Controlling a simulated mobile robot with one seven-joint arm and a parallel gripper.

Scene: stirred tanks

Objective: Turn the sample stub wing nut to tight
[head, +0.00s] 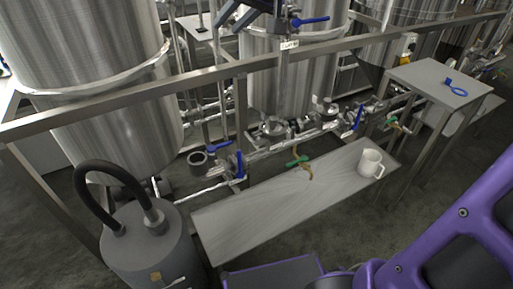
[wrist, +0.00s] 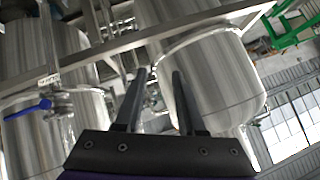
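In the head view, a small sample outlet with a green handle (head: 297,162) and a tan curved spout (head: 306,173) sits on the pipework over the grey bench. A wing nut is too small to make out there. A second green-handled fitting (head: 394,123) is farther right on the pipe line. My gripper (wrist: 159,73) shows in the wrist view with its two dark fingers apart and nothing between them. It faces the steel tanks, and the sample outlet cannot be picked out there.
A steel frame rail (head: 215,73) crosses in front of the tanks. The grey bench (head: 240,215) carries a white mug (head: 370,164) at its right end. Blue valve handles (head: 239,164) stick up along the pipes. A grey canister (head: 150,250) with a black hose stands front left.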

